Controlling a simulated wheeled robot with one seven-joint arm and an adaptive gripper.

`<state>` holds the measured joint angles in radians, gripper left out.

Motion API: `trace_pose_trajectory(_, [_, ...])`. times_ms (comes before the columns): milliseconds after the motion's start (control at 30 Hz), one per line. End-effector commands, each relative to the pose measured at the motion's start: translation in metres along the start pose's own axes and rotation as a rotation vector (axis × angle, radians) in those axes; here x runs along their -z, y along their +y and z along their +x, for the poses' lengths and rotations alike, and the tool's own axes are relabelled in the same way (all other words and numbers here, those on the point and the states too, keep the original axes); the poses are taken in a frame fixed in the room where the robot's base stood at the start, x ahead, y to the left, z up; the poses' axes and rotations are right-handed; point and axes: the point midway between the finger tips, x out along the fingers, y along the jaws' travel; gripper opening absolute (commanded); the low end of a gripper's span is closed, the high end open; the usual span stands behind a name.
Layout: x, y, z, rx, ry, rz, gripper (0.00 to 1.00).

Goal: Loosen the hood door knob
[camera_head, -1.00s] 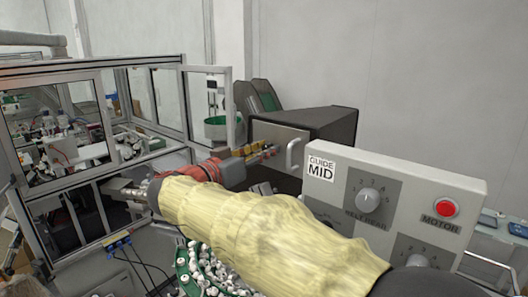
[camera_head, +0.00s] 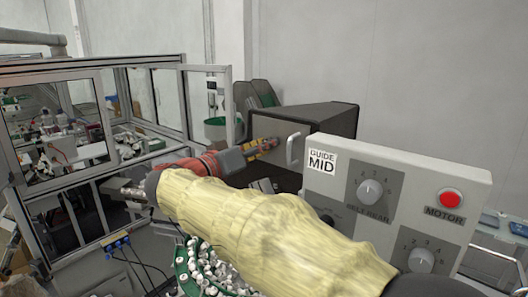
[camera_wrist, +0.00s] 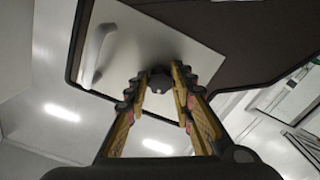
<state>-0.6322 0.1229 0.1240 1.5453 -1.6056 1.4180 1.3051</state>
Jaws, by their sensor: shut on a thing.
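The hood door knob (camera_wrist: 160,80) is a small dark round knob on the light grey hood door (camera_wrist: 150,35). In the wrist view it sits between the tips of my yellow-and-black fingers, and my gripper (camera_wrist: 158,86) is shut on it. In the head view my gripper (camera_head: 264,147) is against the front of the hood door (camera_head: 285,130), left of the pale door handle (camera_head: 292,149). There the fingers hide the knob. The handle also shows in the wrist view (camera_wrist: 96,52).
A control panel (camera_head: 405,185) with dials and a red motor button (camera_head: 451,199) stands close on the right. A framed glass enclosure (camera_head: 60,125) stands on the left. Below my arm is a green-edged bowl (camera_head: 181,272) of white caps.

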Motion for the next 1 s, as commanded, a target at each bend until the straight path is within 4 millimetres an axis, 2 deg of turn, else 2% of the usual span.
trace_pose_trajectory(1000, [0.0032,0.0015,-0.0002,0.000,0.002,-0.964,0.00])
